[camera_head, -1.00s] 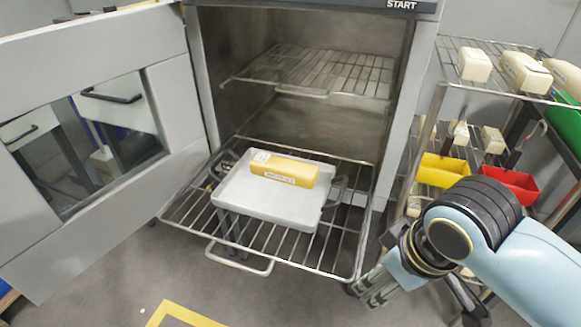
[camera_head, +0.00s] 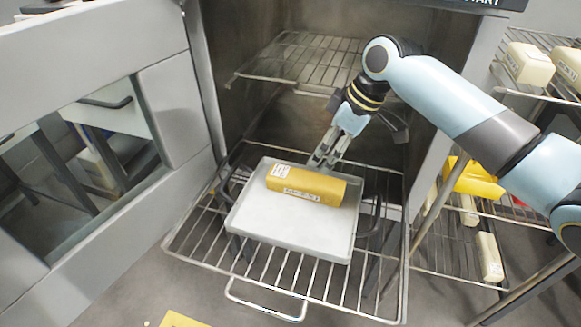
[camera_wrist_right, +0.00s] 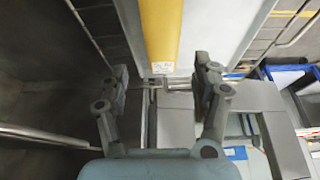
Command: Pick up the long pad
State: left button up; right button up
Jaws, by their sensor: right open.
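The long pad (camera_head: 305,185) is a yellow block with white labels. It lies flat on a pale grey tray (camera_head: 290,235) on the pulled-out lower rack. My right gripper (camera_head: 320,160) is just behind the pad in the head view, pointing down towards it. In the right wrist view my right gripper (camera_wrist_right: 163,76) is open and empty. The pad (camera_wrist_right: 160,32) runs up from just beyond the gap between its fingertips, with its labelled end nearest. I cannot tell whether a finger touches it. My left gripper is not in view.
The wire rack (camera_head: 250,265) slides out of an open oven-like chamber. An upper rack (camera_head: 305,65) sits above and behind. The open door (camera_head: 95,225) stands at the left. Shelves at the right hold pale blocks (camera_head: 528,63) and a yellow bin (camera_head: 470,178).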

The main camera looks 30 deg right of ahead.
aim_at(307, 177)
jog(key=x, duration=0.2)
jog(key=shift+w+f, duration=0.15)
jog(key=shift+f, duration=0.1)
jog(key=shift+b+x, duration=0.4)
jog(key=shift+x, duration=0.65)
jog(key=shift+a+f, duration=0.15)
jog(key=shift+f, duration=0.1)
jog(key=x, duration=0.5)
jog(key=shift+a+f+b, duration=0.1)
jog(key=shift+f+b, duration=0.05)
jog(key=shift+b, duration=0.2)
jog(key=shift+c, duration=1.5)
jog(key=c, duration=0.5)
jog(key=shift+c, duration=0.8)
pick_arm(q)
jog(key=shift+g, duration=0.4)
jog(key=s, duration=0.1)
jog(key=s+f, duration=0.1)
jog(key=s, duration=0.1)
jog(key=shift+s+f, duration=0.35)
